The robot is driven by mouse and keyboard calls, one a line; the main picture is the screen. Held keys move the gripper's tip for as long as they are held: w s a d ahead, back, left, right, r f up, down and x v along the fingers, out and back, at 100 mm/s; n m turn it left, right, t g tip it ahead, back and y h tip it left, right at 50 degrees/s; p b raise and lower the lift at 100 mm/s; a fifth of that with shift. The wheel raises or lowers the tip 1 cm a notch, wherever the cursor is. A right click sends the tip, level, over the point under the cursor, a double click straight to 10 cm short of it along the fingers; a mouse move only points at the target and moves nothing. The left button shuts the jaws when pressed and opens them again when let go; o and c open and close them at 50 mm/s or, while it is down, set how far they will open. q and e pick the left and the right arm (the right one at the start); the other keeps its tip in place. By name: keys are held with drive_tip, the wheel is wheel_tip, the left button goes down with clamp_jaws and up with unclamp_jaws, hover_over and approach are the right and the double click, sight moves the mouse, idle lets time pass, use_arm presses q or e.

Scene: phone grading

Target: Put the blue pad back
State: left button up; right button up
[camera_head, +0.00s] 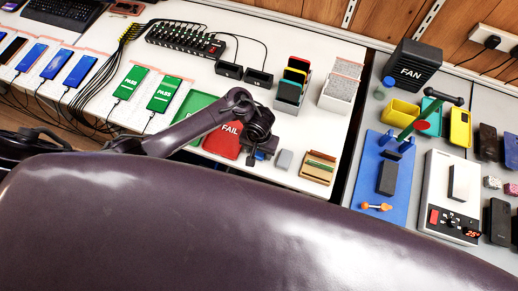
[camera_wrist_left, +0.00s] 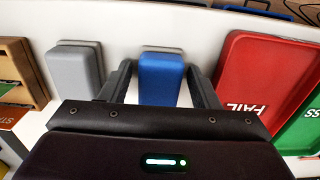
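The blue pad (camera_wrist_left: 161,80) stands between the two fingers of my left gripper (camera_wrist_left: 160,72) in the left wrist view. A pale gap shows on each side of the pad, so the fingers are open around it and not closed on it. In the head view my left gripper (camera_head: 258,150) is low over the white table, between the red FAIL tray and a grey pad; it mostly hides the blue pad there. The grey pad (camera_wrist_left: 75,70) stands beside the blue one, and also shows in the head view (camera_head: 284,159). My right gripper is not in view.
The red FAIL tray (camera_wrist_left: 264,75) is close on one side, with a green tray (camera_wrist_left: 306,132) beyond it. A wooden holder (camera_head: 319,168) stands past the grey pad. My own arm covers the foreground.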

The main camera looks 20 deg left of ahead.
use_arm(q)
drive_tip(key=shift+o, duration=0.4)
drive_tip(key=shift+r, duration=0.25)
wheel_tip(320, 180, up, 12)
drive_tip(key=p, duration=0.7)
drive_tip(key=shift+f, duration=0.1)
